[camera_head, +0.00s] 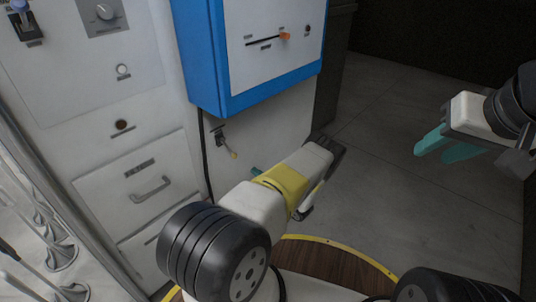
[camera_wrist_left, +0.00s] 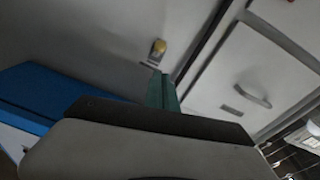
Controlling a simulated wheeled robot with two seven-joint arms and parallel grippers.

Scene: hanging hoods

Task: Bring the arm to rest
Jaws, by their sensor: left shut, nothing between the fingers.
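My left arm crosses the middle of the head view, white with a yellow band. It hides most of my left gripper (camera_head: 256,171), of which only a small teal tip shows beyond the arm. In the left wrist view its teal fingers (camera_wrist_left: 162,92) are together, with nothing between them. They point towards the pale cabinet front, below a small yellow-tipped part. My right gripper (camera_head: 440,147), with teal fingers, hangs at the right of the head view over the grey floor, clear of other things. Its fingers show nothing held; their gap is unclear.
A blue-framed panel (camera_head: 207,62) with an orange slider (camera_head: 285,36) juts out above my left arm. A yellow-tipped lever (camera_head: 228,147) sits below it. A drawer with a handle (camera_head: 150,189) is at the left. Clear glassware (camera_head: 58,255) stands at the left edge. The grey floor (camera_head: 385,190) is open at right.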

